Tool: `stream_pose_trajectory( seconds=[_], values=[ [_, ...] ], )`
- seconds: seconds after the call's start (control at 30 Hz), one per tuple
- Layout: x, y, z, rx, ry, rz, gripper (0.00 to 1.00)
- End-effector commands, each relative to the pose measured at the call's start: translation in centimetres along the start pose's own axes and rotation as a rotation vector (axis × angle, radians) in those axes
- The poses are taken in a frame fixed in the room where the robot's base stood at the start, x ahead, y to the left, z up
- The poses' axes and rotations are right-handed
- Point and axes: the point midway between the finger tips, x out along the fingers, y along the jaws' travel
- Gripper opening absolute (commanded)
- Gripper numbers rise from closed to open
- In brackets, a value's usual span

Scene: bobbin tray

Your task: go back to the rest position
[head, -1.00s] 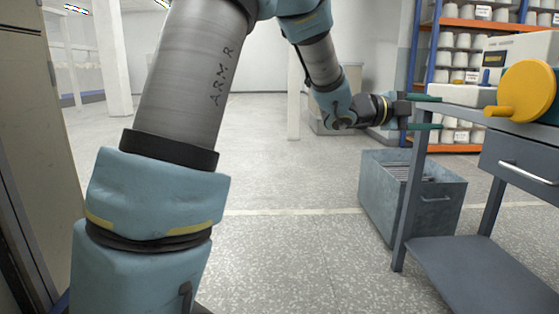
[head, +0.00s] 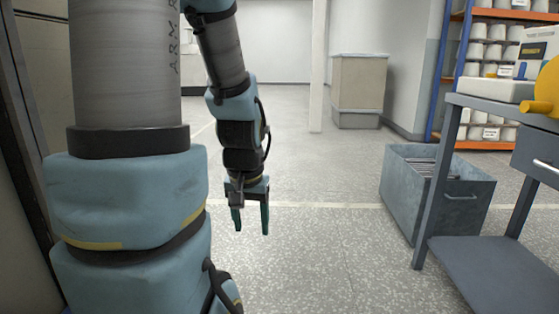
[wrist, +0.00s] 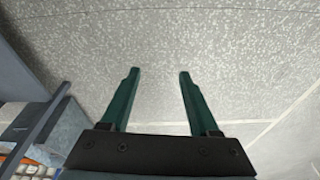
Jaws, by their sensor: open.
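My gripper (head: 251,220) hangs pointing down in front of my arm's upper links in the head view. Its two green fingers are apart with nothing between them. In the wrist view the open fingers (wrist: 157,85) are seen against the bare speckled floor. The gripper is clear of the furniture, well to the left of the grey workbench (head: 480,102).
A grey metal bin (head: 400,200) with things inside stands on the floor left of the workbench. A yellow round part (head: 545,95) and a white machine sit on the bench. Shelves of white bobbins (head: 490,50) stand behind. The floor (head: 320,250) between is open.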

Motion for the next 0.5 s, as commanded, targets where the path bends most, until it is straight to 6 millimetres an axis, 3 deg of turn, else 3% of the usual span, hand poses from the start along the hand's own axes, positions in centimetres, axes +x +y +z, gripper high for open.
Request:
stream_pose_trajectory(
  seconds=[0.03, 0.07, 0.1, 0.37, 0.5],
  values=[
    [-0.1, -0.3, 2.0, -0.069, -0.056, 0.01, 0.62],
    [-0.5, -0.3, 2.8, -0.101, -0.082, 0.015, 0.62],
    [-2.1, -0.2, 2.0, -0.086, -0.07, 0.014, 0.62],
    [-7.6, -0.3, 0.7, -0.078, -0.067, 0.013, 0.62],
    [-11.8, -0.4, -0.2, -0.077, -0.066, 0.013, 0.62]
  ],
)
